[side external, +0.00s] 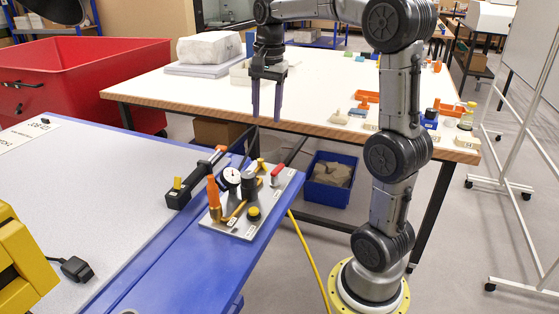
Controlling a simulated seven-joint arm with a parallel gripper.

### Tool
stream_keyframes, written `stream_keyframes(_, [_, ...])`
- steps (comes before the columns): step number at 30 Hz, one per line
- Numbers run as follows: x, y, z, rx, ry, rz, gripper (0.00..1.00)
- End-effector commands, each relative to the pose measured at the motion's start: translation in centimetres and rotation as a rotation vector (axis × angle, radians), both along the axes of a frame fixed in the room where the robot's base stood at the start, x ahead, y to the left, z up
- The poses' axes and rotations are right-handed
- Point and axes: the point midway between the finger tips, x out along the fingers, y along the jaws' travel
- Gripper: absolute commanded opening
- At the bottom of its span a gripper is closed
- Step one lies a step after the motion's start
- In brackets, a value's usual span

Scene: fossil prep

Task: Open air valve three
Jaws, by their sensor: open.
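A grey panel (237,226) with air fittings sits on the blue-edged bench. It carries a round gauge (232,175), an orange part (214,197), a yellow knob (254,213) and a red-handled lever (278,170). A black bar (188,191) with a small yellow lever (177,184) lies at the panel's left. I cannot read any valve numbers, so I cannot tell which is valve three. My gripper (266,110) is open and empty, pointing down. In the picture it is above the panel, apart from the fittings.
A white-topped table (330,75) with a wrapped block (209,48) and small items stands behind. A red bin (75,75) is at the left. A blue crate (330,180) is on the floor. A yellow hose (308,255) runs down from the bench. The grey bench top (90,190) is mostly clear.

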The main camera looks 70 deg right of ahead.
Motion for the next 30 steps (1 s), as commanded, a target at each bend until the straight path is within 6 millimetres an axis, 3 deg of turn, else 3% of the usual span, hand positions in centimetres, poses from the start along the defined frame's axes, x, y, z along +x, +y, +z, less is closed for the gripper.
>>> stream_keyframes(1, [0.3,-2.0,-1.0,0.013,0.021,-0.042,0.53])
stream_keyframes(3, [0.4,-4.1,-2.2,0.029,0.044,-0.084,0.53])
stream_keyframes(7, [-0.3,-6.2,-4.1,0.056,0.082,-0.136,0.53])
stream_keyframes(14, [-0.7,-6.5,-5.8,0.059,0.086,-0.148,0.53])
stream_keyframes(30, [-0.8,-6.4,-15.7,0.06,0.085,-0.145,0.53])
